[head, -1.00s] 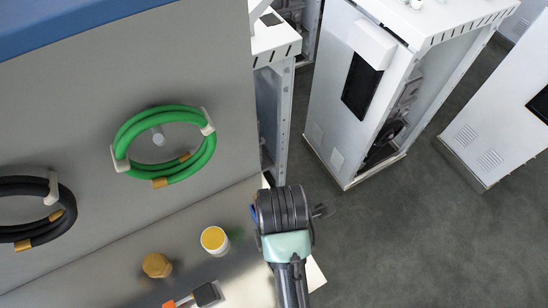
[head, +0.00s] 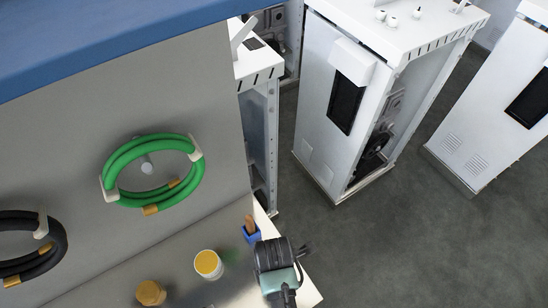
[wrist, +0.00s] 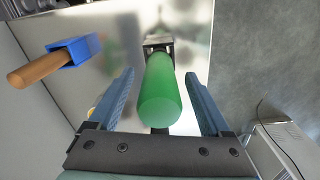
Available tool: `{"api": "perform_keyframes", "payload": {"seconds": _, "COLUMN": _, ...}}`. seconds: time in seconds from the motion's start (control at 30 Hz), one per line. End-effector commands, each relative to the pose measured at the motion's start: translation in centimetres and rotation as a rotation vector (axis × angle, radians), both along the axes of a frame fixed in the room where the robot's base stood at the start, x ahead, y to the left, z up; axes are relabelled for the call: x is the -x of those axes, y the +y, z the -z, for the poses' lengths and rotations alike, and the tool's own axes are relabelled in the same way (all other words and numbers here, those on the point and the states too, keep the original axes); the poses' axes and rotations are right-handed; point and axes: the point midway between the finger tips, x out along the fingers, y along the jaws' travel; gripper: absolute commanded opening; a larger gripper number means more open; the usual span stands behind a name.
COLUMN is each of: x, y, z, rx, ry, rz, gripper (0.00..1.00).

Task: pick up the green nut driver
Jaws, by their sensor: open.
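The green nut driver's handle (wrist: 160,92) stands out in the middle of the wrist view, its rounded end toward the camera. Its far end meets a small dark grey and metallic piece (wrist: 157,42), whose exact shape I cannot tell. My gripper (wrist: 158,88) is open, with one blue finger on each side of the green handle. A gap shows between each finger and the handle. In the head view my gripper is mostly hidden behind my dark wrist, and I cannot make out the nut driver there.
A blue holder (head: 251,236) with a brown wooden handle stands near the bench corner; it also shows in the wrist view (wrist: 86,50). A yellow-topped white container (head: 208,266) and a brass-coloured cap (head: 150,293) stand left. A green hose (head: 122,194) hangs on the panel.

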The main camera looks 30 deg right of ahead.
Motion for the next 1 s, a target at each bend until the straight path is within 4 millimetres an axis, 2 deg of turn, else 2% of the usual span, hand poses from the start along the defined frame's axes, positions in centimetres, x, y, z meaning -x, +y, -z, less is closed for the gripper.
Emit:
{"api": "perform_keyframes", "payload": {"seconds": 0.27, "x": -0.02, "y": -0.02, "z": 0.40, "rx": 0.000, "ry": -0.001, "rz": 0.000, "gripper": 0.82}}
{"api": "perform_keyframes", "payload": {"seconds": 0.37, "x": -0.03, "y": -0.02, "z": 0.38, "rx": 0.000, "ry": -0.001, "rz": 0.000, "gripper": 0.68}}
{"api": "perform_keyframes", "payload": {"seconds": 0.73, "x": -0.02, "y": -0.02, "z": 0.36, "rx": 0.000, "ry": -0.001, "rz": 0.000, "gripper": 0.01}}
{"api": "perform_keyframes", "payload": {"seconds": 1.0, "x": -0.08, "y": -0.05, "z": 0.28, "rx": 0.001, "ry": -0.003, "rz": 0.000, "gripper": 0.00}}
